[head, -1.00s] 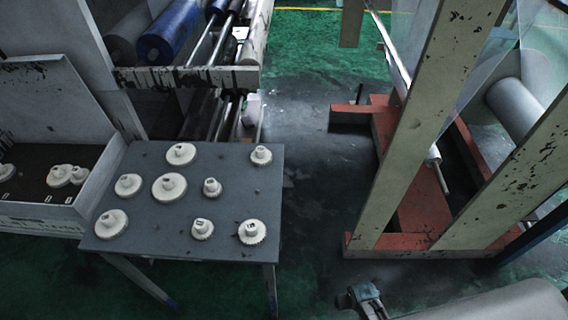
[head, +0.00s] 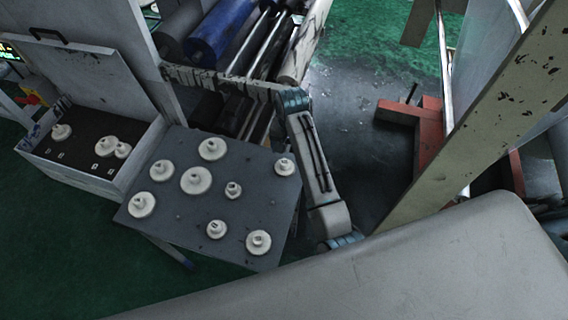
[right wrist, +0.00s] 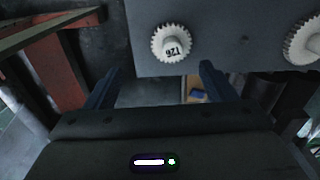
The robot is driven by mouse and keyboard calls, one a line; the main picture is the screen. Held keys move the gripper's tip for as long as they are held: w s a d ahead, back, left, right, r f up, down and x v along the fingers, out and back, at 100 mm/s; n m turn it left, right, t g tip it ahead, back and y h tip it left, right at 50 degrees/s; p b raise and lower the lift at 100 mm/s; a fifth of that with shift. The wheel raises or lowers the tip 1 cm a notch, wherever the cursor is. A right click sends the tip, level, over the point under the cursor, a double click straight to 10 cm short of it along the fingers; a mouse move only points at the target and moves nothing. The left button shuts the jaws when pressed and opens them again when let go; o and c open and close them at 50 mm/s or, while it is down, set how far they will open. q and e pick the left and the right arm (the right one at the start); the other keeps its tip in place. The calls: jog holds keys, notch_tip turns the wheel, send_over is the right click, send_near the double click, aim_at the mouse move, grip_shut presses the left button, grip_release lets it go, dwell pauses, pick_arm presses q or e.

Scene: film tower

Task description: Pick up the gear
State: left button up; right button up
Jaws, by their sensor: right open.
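Several cream-white gears stand on a grey table (head: 262,206). One gear (head: 285,167) stands near the table's far right corner and another (head: 258,242) near its front right edge. In the right wrist view a toothed gear (right wrist: 172,43) with a dark number on its hub stands by the table edge, just ahead of my right gripper (right wrist: 158,76). That gripper is open and empty, its fingers apart, short of the gear. A second gear (right wrist: 304,42) is cut off at the right. In the head view my right arm reaches past the table's right side; its fingers are hard to make out. My left gripper is out of view.
An open box (head: 72,171) with more gears stands left of the table. A machine with blue and grey rolls (head: 220,35) stands behind. A pale post (head: 485,110) and red base (head: 430,135) stand right. Dark floor (head: 365,90) between is free.

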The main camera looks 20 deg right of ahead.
aim_at(285, 162)
jog(key=shift+w+a+r, duration=0.25)
jog(key=shift+w+r, duration=0.15)
jog(key=shift+w, duration=0.35)
jog(key=shift+w+a, duration=0.1)
jog(key=shift+w, duration=0.15)
notch_tip(285, 162, down, 5)
jog(key=shift+s+a+p, duration=0.15)
jog(key=shift+p, duration=0.7)
jog(key=shift+f, duration=0.25)
notch_tip(285, 162, down, 4)
jog(key=shift+a+f+p, duration=0.1)
jog(key=shift+p, duration=1.15)
jog(key=shift+f, duration=0.35)
jog(key=c, duration=1.1)
